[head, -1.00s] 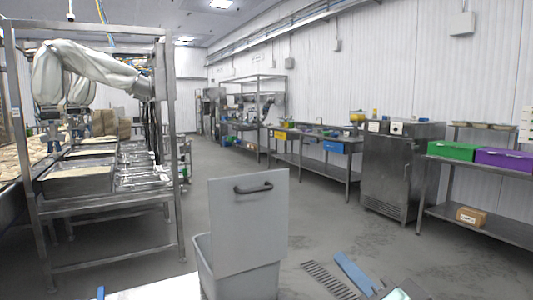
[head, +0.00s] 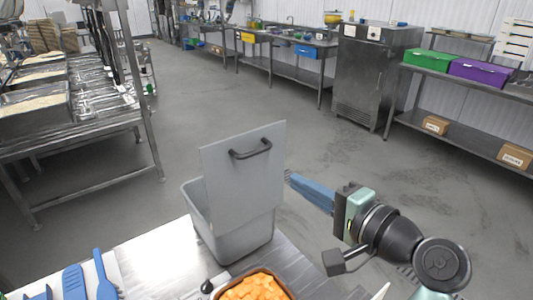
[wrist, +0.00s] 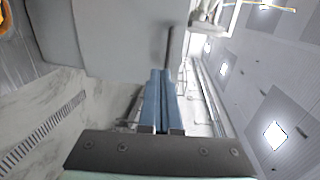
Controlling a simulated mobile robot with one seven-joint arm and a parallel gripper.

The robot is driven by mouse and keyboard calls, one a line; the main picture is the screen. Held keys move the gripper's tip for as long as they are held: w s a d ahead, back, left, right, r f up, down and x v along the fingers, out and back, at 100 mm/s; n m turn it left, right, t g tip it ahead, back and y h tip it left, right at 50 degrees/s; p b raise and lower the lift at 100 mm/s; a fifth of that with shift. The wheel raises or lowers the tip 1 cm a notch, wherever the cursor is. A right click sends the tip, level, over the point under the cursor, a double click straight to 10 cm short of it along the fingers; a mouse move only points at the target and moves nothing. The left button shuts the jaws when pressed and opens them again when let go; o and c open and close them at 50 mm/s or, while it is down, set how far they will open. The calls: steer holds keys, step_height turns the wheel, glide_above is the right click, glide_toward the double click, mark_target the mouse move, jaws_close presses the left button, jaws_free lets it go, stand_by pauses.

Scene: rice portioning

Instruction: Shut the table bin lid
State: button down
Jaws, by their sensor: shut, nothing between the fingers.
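The table bin (head: 232,228) is a grey box standing on the metal table in the head view. Its lid (head: 243,178) stands raised and open, nearly upright, with a dark handle (head: 251,149) near its top edge. My gripper (head: 290,178) is to the right of the lid, its blue fingers shut together and pointing left at the lid's right edge. In the wrist view, the closed fingers (wrist: 158,90) reach toward the grey lid (wrist: 110,35), which fills the upper left. I cannot tell whether the fingertips touch the lid.
A tray of orange cubes (head: 252,289) sits in front of the bin. Blue utensils (head: 104,275) lie at the table's left front. A steel rack with pans (head: 36,112) stands at the left. Open grey floor (head: 215,85) lies beyond the bin.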

steer(key=r+p+x, duration=0.1)
steer(key=p+x, duration=0.1)
steer(key=x, duration=0.7)
steer(key=shift+w+a+r, duration=0.15)
steer(key=shift+w+a, duration=0.05)
steer(key=shift+w, duration=0.05)
steer(key=shift+w+r+p, duration=0.1)
steer(key=shift+p, duration=0.3)
